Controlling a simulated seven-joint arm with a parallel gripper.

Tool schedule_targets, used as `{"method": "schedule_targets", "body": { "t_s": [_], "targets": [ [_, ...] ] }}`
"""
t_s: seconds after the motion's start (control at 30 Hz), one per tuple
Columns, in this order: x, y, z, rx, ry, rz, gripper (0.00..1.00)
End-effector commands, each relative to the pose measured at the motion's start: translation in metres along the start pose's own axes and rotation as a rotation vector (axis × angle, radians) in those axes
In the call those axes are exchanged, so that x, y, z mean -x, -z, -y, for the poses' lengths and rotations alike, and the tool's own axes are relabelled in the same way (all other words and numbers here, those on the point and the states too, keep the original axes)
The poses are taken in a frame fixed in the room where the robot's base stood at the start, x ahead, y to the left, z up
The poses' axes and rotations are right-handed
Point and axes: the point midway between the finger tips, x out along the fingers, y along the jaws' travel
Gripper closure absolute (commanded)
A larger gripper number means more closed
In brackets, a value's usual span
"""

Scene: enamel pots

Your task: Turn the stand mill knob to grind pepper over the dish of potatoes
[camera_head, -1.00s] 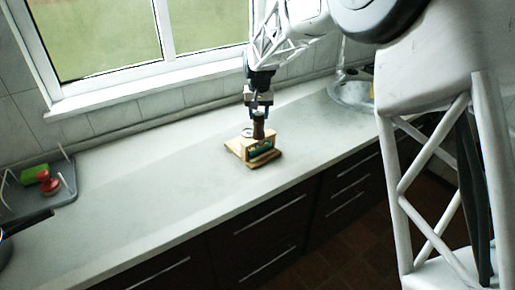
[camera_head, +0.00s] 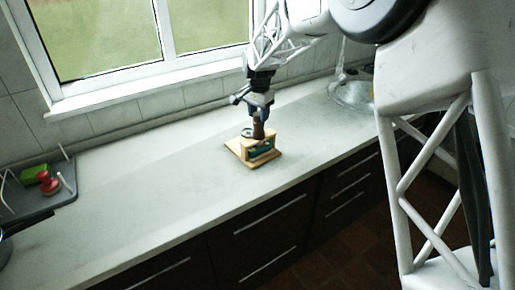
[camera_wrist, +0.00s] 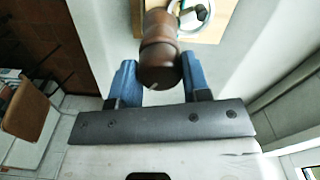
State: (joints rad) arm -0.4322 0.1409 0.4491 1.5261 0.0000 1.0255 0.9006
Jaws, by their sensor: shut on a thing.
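The stand mill is a small wooden stand (camera_head: 268,143) on the counter, with a dark brown turned knob (camera_head: 258,130) upright on top. A dark green item (camera_head: 262,151) shows inside the stand; I cannot tell whether it is the dish, and no potatoes can be made out. My gripper (camera_head: 257,119) points down from above, with its fingers around the knob. In the wrist view, the blue fingertips press on both sides of the brown knob (camera_wrist: 158,52). A white round rim (camera_wrist: 202,12) with dark contents shows beyond it, partly cut off.
The pale counter (camera_head: 150,190) is clear around the stand. A dark tray (camera_head: 50,205) at the left holds a green item (camera_head: 33,174) and a red item (camera_head: 48,185).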

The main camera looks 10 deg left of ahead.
Motion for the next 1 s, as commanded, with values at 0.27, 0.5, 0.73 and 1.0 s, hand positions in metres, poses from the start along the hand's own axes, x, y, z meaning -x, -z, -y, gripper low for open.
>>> {"method": "schedule_targets", "body": {
  "t_s": [0.27, 0.5, 0.73, 1.0],
  "targets": [
    [0.0001, 0.0001, -0.0001, -0.159, 0.0, 0.0, 0.76],
    [0.0001, 0.0001, -0.0001, -0.172, 0.0, 0.0, 0.76],
    [0.0, 0.0001, 0.0, -0.171, 0.0, 0.0, 0.28],
    [0.0, 0.0, 0.0, -0.17, 0.0, 0.0, 0.0]
  ]
}}
